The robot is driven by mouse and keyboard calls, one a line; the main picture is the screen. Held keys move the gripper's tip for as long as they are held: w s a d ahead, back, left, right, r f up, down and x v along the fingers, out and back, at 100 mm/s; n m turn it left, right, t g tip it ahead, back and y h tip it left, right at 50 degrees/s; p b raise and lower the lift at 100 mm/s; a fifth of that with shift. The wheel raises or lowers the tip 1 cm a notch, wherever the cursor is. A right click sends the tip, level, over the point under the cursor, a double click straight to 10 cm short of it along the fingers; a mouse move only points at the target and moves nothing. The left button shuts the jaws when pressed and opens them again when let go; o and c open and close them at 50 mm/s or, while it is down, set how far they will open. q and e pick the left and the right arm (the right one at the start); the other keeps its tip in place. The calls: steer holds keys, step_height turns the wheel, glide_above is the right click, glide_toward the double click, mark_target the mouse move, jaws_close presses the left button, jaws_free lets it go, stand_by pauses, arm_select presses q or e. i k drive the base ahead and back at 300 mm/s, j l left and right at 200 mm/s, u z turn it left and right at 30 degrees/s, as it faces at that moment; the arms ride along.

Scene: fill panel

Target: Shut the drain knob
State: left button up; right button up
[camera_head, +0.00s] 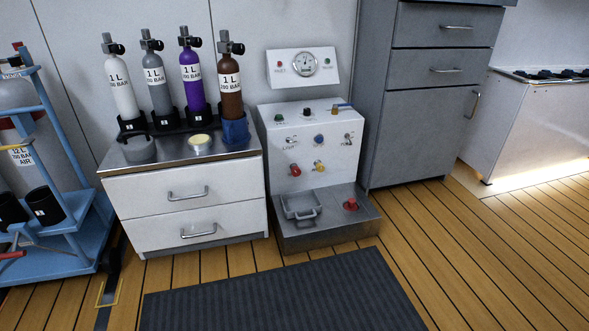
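The white fill panel (268,170) stands on the floor in the middle of the view. Its front has a blue knob (319,139), a red knob (295,170) and a yellow knob (319,166). A further red knob (350,204) sits on the grey lower step. Green, black and brownish knobs are on the sloped top. The labels are too small to tell which one is the drain knob, or whether it is open. Neither of my grippers is in view.
A white drawer cabinet (186,212) with several gas cylinders adjoins the panel on the left. A tall grey cabinet (420,122) stands on the right. A dark mat (285,295) lies in front. A blue cylinder cart (60,255) is at far left. Wooden floor is clear at lower right.

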mark_target(296, 172)
steer(key=i, duration=1)
